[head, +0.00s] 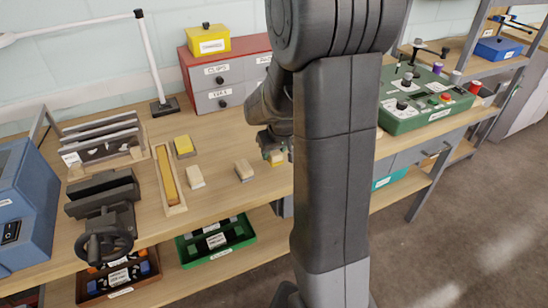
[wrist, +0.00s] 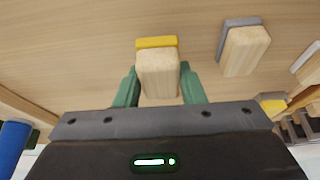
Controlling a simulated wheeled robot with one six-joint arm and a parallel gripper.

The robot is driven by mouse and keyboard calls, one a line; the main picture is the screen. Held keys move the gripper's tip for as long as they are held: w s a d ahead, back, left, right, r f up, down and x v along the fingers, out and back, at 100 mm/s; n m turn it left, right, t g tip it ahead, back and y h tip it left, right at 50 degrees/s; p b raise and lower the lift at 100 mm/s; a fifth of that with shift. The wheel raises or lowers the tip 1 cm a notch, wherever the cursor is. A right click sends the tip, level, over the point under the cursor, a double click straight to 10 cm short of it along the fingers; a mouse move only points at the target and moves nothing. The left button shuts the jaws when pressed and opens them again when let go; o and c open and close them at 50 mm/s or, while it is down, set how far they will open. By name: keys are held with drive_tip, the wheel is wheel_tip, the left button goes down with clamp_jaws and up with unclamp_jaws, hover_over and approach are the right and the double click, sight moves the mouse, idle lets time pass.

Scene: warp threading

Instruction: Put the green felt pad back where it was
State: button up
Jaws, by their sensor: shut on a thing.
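My gripper (wrist: 160,82) is shut on a pale wooden block with a yellow pad (wrist: 157,42) on its far face. The block (wrist: 158,66) sits between the green fingers. In the head view my gripper (head: 274,147) is just above the bench, with a yellow part (head: 277,158) of the held block showing, partly hidden by my arm. I cannot tell whether the block touches the bench. No green felt pad shows apart from the green fingers. A wooden block with a grey pad (head: 244,170) lies to the left; it also shows in the wrist view (wrist: 244,50).
A pale block (head: 195,177) and a yellow-topped block (head: 183,146) stand further left, beside a long wooden tray (head: 179,209). A drawer cabinet (head: 220,87) stands behind, and a green control box (head: 420,105) to the right.

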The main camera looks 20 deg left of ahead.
drive_tip(key=shift+f, duration=1.25)
drive_tip(key=shift+f, duration=0.1)
drive_tip(key=o, duration=1)
drive_tip(key=shift+c, duration=0.2)
drive_tip(key=shift+r, duration=0.55)
drive_tip(key=v, duration=1.1)
drive_tip(key=shift+d, duration=0.15)
drive_tip(key=shift+s, duration=0.1)
